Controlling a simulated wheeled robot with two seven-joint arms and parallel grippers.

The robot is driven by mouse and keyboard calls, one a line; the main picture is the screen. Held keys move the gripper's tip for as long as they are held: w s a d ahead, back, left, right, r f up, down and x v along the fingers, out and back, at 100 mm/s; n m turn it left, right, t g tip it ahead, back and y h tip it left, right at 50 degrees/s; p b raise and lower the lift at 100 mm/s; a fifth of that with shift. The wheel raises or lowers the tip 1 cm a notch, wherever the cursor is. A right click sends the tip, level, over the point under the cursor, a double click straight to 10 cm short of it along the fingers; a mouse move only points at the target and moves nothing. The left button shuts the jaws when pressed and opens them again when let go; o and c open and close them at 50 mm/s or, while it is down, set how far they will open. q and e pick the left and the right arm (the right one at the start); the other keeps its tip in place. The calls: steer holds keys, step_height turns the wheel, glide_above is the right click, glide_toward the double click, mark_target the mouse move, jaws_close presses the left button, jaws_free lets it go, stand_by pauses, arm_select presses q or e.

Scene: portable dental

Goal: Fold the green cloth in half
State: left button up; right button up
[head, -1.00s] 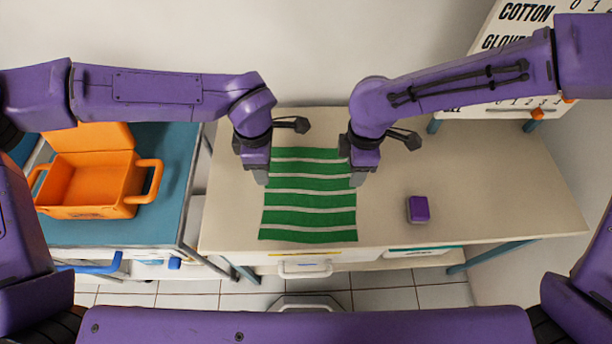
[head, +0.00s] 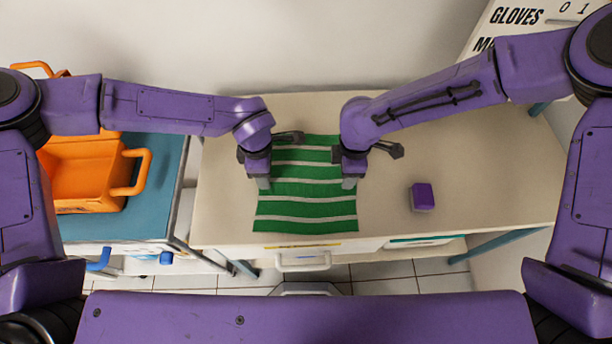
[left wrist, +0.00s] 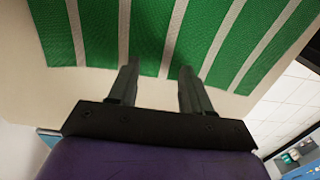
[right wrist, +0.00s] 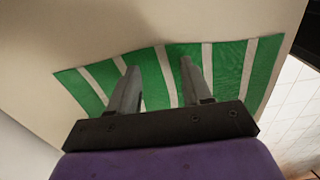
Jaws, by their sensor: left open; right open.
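The green cloth (head: 305,208) with pale stripes lies spread out flat on the beige table. It also shows in the left wrist view (left wrist: 150,35) and the right wrist view (right wrist: 225,65). My left gripper (head: 263,184) is at the cloth's left edge, and my right gripper (head: 349,184) is at its right edge. In the left wrist view the left fingers (left wrist: 157,80) are apart with nothing gripped. In the right wrist view the right fingers (right wrist: 160,75) are apart over the cloth. The far part of the cloth is partly hidden behind my arms.
A purple box (head: 421,197) sits on the table (head: 480,190) to the right of the cloth. An orange bin (head: 85,180) stands on a blue-topped cart (head: 170,165) at the left. A lettered board (head: 520,20) stands at the back right. The table around the purple box is clear.

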arm_select(q)
steer(key=shift+f+b, duration=0.3)
steer(key=shift+b, duration=0.05)
arm_select(e)
steer(key=shift+f, duration=0.3)
arm_select(q)
steer(key=shift+r, duration=0.2)
steer(key=shift+c, duration=0.9)
arm_select(e)
steer(key=shift+r, duration=0.2)
steer(key=shift+c, duration=0.9)
arm_select(q)
jaws_close()
arm_select(e)
steer(key=shift+s, duration=0.1)
jaws_close()
